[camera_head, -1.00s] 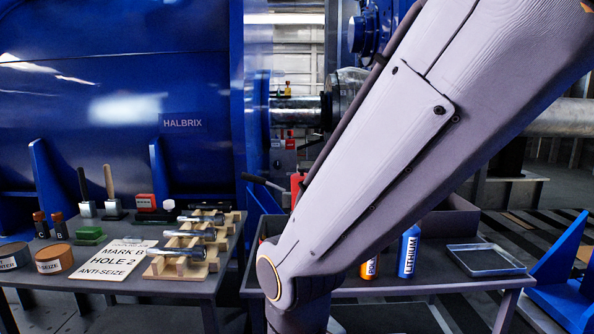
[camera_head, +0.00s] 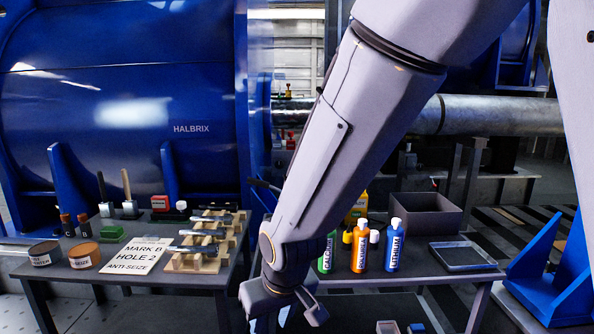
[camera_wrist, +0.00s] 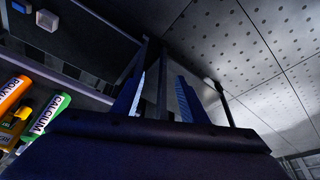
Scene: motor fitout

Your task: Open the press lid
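I cannot identify the press or its lid for sure in either view; my arm covers the middle of the head view. A dark lever-like handle (camera_head: 264,186) shows just left of my arm, but I cannot tell what it belongs to. My gripper (camera_head: 287,313) hangs at the bottom of the head view, in front of the benches and low beside their edges. A thin dark rod (camera_wrist: 222,100) with a rounded end shows just right of the fingers.
The right bench holds the orange bottle (camera_head: 361,248), blue lithium bottle (camera_head: 395,247), green calcium bottle (camera_head: 327,254), a grey bin (camera_head: 425,222) and a metal tray (camera_head: 462,256). The left bench holds bolts on a wooden rack (camera_head: 196,262) and a sign (camera_head: 138,254). Small tubs (camera_head: 387,327) sit lower.

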